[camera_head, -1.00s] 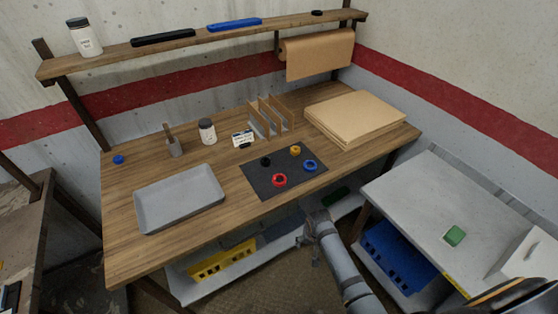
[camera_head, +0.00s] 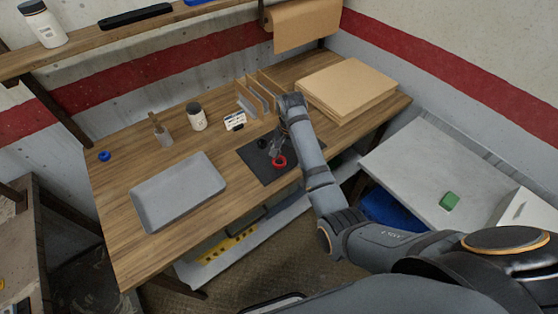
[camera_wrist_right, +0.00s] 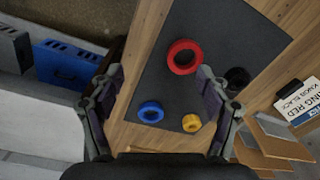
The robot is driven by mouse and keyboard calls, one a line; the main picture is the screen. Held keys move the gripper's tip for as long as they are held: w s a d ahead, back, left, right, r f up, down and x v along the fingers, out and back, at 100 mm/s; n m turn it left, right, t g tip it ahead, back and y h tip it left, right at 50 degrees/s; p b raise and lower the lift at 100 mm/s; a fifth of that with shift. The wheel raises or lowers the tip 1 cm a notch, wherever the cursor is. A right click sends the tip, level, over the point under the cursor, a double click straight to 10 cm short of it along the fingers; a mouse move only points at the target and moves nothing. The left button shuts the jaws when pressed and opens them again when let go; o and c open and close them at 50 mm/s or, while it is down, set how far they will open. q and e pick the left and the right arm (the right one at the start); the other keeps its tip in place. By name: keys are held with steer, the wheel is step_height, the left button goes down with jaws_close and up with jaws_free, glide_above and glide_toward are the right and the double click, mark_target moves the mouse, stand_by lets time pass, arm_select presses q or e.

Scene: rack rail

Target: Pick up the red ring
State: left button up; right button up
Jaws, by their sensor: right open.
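The red ring (camera_head: 279,165) lies on the dark mat (camera_head: 252,161) on the wooden bench. In the right wrist view the red ring (camera_wrist_right: 184,43) lies flat near the top, beyond the fingertips and nearer the right finger. My right gripper (camera_head: 277,148) is above the mat, close to the red ring; in the wrist view its fingers (camera_wrist_right: 159,72) are apart with nothing between them. My left gripper is not in view. In the head view, my right arm hides the blue and yellow rings.
Around the red ring on the mat are a blue ring (camera_wrist_right: 150,103), a yellow ring (camera_wrist_right: 191,119) and a black ring (camera_wrist_right: 237,74). A grey tray (camera_head: 146,213) stands left of the mat. Behind are an upright divider rack (camera_head: 258,93) and a label card (camera_head: 235,121).

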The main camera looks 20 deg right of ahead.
steer(key=w+a+r+m, duration=0.2)
steer(key=w+a+r, duration=0.1)
steer(key=w+r, duration=0.15)
steer(key=p, duration=0.1)
glide_above(279, 160)
steer(key=f, duration=0.3)
steer(key=shift+a+f+g, duration=0.2)
steer(key=shift+f+g, duration=0.1)
steer(key=shift+f, duration=0.55)
steer(key=f, duration=0.2)
steer(key=f+p, duration=0.1)
steer(key=f, duration=0.1)
steer(key=shift+s+d+f, duration=0.15)
steer(key=shift+d, duration=0.05)
steer(key=shift+f, duration=0.45)
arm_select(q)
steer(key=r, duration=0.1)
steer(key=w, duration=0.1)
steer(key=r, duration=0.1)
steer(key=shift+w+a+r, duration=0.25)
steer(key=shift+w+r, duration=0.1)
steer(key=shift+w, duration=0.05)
arm_select(e)
steer(key=c, duration=1.2)
steer(key=shift+r, duration=0.1)
steer(key=shift+c, duration=0.2)
